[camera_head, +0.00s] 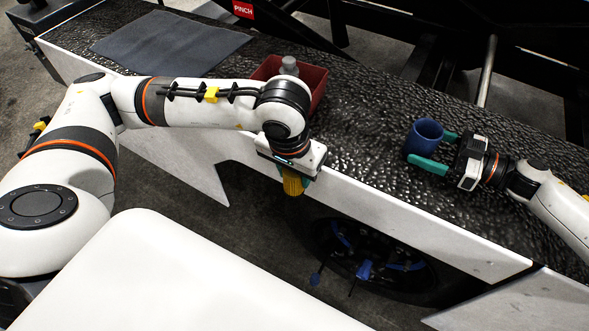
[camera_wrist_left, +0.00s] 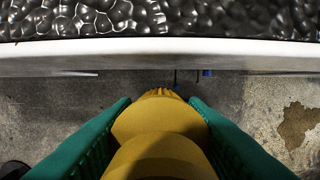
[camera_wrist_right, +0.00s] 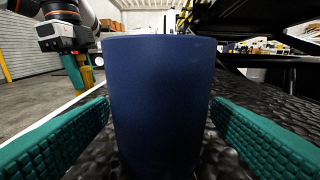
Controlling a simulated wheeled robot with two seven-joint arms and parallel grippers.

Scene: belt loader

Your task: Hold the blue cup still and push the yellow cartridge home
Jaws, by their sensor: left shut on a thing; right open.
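The blue cup (camera_head: 425,137) stands upright on the black textured bed at the right. My right gripper (camera_head: 439,152) is open with its green fingers on either side of the cup. In the right wrist view the cup (camera_wrist_right: 160,100) fills the middle, with a gap to each finger. The yellow cartridge (camera_head: 293,182) is in my left gripper (camera_head: 295,178), which is shut on it beyond the bed's near white edge. In the left wrist view the cartridge (camera_wrist_left: 160,130) lies between the green fingers. The inside of the cup is mostly hidden.
A red bin (camera_head: 317,82) with a grey object (camera_head: 289,66) in it stands behind my left wrist. A grey mat (camera_head: 170,42) lies at the far left of the bed. The white edge (camera_head: 420,218) runs along the front. The bed between the two grippers is clear.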

